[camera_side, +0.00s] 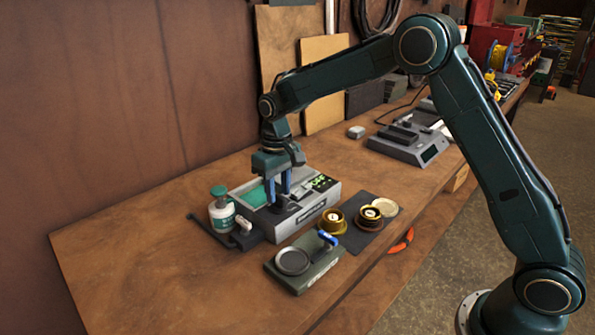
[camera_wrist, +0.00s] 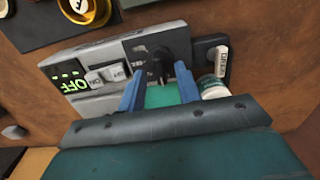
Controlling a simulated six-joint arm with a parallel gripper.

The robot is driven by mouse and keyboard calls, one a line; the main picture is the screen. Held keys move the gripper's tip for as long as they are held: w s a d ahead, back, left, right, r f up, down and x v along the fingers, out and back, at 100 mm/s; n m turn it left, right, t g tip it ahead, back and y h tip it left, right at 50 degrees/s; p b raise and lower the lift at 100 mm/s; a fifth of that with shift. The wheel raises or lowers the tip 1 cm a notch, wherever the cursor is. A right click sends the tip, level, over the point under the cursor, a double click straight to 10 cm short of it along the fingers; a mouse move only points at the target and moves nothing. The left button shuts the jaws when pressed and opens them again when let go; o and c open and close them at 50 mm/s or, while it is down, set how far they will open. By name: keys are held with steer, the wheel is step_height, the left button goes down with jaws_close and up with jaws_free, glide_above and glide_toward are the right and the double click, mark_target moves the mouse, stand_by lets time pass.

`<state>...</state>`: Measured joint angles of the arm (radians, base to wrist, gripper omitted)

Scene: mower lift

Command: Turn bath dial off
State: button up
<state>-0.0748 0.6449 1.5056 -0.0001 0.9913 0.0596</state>
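The bath (camera_side: 300,219) is a grey box on the wooden bench with a green basin; it also shows in the wrist view (camera_wrist: 95,103). Its black dial (camera_wrist: 161,64) is on the front panel, with a small pointer-like grip. A display with lit green marks reads OFF (camera_wrist: 73,87), upside down in the wrist view, beside two pale buttons (camera_wrist: 106,75). My gripper (camera_side: 278,196) points down over the bath. Its blue fingers (camera_wrist: 159,78) are apart, one each side of the dial in the wrist view. I cannot tell whether they touch it.
A green-and-white bottle (camera_side: 221,210) stands left of the bath. A scale-like plate with a blue-handled part (camera_side: 293,262) lies in front. Brass cups (camera_side: 334,222) sit on a dark mat at the right. A grey device (camera_side: 405,145) is behind. The left bench is clear.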

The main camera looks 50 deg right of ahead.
mark_target(278, 195)
step_height(278, 195, up, 13)
steer(key=shift+f, duration=0.2)
stand_by(0.3)
steer(key=shift+s+r, duration=0.1)
steer(key=s+d+r+t, duration=0.15)
steer(key=s+r, duration=0.25)
steer(key=s, duration=0.5)
steer(key=s+d+r+t, duration=0.15)
steer(key=s+r, duration=0.25)
steer(key=s, duration=0.4)
steer(key=s+f+t, duration=0.1)
steer(key=s+f, duration=0.1)
steer(key=s, duration=0.6)
steer(key=s+f+t, duration=0.1)
steer(key=s+f, duration=0.2)
steer(key=s, duration=0.6)
steer(key=shift+d+t, duration=0.3)
steer(key=shift+d, duration=0.15)
